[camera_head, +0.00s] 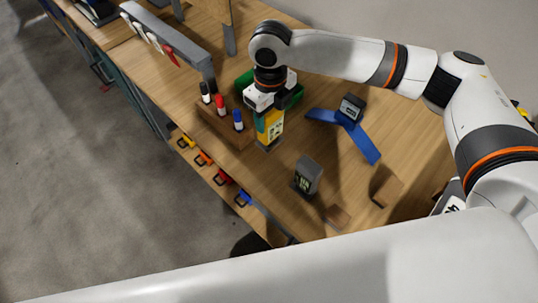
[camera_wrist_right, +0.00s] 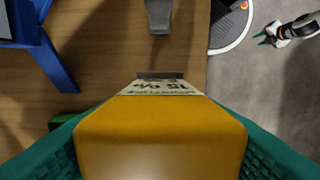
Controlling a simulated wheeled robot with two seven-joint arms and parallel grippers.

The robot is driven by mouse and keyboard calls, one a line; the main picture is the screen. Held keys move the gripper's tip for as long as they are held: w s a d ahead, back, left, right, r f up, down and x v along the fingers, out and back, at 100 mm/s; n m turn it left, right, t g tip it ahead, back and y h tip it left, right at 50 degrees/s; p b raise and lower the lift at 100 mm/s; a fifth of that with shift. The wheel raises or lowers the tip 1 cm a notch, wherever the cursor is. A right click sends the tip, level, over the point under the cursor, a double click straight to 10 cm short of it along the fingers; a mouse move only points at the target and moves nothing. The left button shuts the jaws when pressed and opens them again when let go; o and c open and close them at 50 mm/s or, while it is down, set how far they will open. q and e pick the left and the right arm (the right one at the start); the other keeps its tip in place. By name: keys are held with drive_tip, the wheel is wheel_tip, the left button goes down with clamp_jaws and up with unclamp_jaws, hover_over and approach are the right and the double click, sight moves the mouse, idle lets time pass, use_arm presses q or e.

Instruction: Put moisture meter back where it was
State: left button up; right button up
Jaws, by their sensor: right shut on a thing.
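The moisture meter (camera_head: 270,128) is orange-yellow with a pale display and a dark grey lower end. My right gripper (camera_head: 270,105) is shut on it and holds it upright over the front part of the wooden table. In the right wrist view the meter (camera_wrist_right: 160,140) fills the space between the teal fingers, and its display reads about 15.0 %. I cannot tell if its lower end touches the table. My left gripper (camera_wrist_right: 270,38) shows small at the upper right of the wrist view, empty, with its fingers apart.
A wooden block with several markers (camera_head: 220,104) stands just left of the meter. A grey device (camera_head: 307,175) stands to its lower right. A blue holder (camera_head: 357,137) with another device lies to the right. A green thing (camera_head: 243,84) is partly hidden behind my gripper. Bare table (camera_head: 310,140) lies between.

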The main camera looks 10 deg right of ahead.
sight(270, 139)
drive_tip(key=f, duration=0.3)
drive_tip(key=f+p, duration=0.1)
drive_tip(key=f, duration=0.1)
drive_tip(key=shift+w+f, duration=0.2)
drive_tip(key=shift+f, duration=0.75)
wheel_tip(270, 139, down, 3)
drive_tip(key=shift+f+p, duration=0.15)
drive_tip(key=shift+p, duration=0.35)
drive_tip(key=o, duration=1)
drive_tip(key=shift+s, duration=0.1)
drive_tip(key=shift+r, duration=0.5)
wheel_tip(270, 139, up, 11)
drive_tip(key=b, duration=0.2)
drive_tip(key=shift+b, duration=0.3)
